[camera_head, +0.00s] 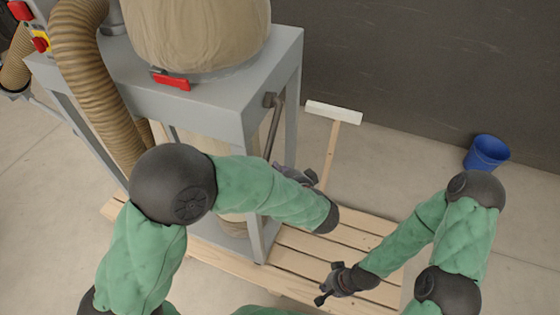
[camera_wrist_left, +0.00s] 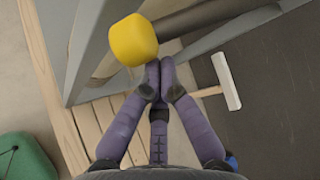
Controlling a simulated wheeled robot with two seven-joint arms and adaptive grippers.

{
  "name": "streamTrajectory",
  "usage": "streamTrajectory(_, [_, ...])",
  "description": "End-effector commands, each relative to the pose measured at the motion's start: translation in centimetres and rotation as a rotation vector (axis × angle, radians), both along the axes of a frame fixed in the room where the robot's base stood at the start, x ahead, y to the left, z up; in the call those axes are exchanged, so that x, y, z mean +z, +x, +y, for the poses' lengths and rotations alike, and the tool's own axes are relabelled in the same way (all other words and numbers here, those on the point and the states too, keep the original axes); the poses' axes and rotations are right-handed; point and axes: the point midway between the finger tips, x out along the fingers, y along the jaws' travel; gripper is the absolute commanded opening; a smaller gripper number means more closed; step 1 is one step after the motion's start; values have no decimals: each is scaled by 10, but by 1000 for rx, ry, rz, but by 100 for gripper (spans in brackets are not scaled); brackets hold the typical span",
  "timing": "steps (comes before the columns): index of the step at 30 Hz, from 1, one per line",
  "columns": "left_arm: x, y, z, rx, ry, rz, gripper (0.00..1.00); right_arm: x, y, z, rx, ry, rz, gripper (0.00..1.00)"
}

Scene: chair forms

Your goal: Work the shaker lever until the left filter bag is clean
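A tan cloth filter bag (camera_head: 195,30) bulges above the grey machine frame at the top of the head view; its top is cut off. I cannot tell how dusty it is. The dark shaker lever (camera_head: 274,125) hangs from the frame's right side. In the left wrist view a yellow knob (camera_wrist_left: 134,40) is close ahead, at the end of a dark bar. My left gripper (camera_wrist_left: 160,68) has its fingertips together just beside and below the knob; contact is unclear. My right gripper (camera_head: 322,292) hangs over the pallet, empty, its finger opening unclear.
A wooden slatted pallet (camera_head: 345,235) lies under the frame (camera_head: 225,105). A white-headed broom (camera_head: 333,112) stands behind the lever. A blue bucket (camera_head: 486,152) stands by the dark wall at right. A ribbed hose (camera_head: 90,75) runs down at left.

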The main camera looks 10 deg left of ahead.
Motion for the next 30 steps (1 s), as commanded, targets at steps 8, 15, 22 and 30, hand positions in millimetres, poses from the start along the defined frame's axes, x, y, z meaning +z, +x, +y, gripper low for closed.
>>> streamTrajectory(8, [23, -17, 3, 1, 26, 132, 0, 38, 0, 0, 0, 0, 0, 0])
streamTrajectory(15, [33, -28, 5, 0, 43, 219, 0, 57, 0, 0, 0, 0, 0, 0])
streamTrajectory(22, [32, -31, 6, 0, 47, 242, 0, 60, 0, 0, 0, 0, 0, 0])
streamTrajectory(30, [32, -31, 6, 0, 47, 241, 0, 59, 0, 0, 0, 0, 0, 0])
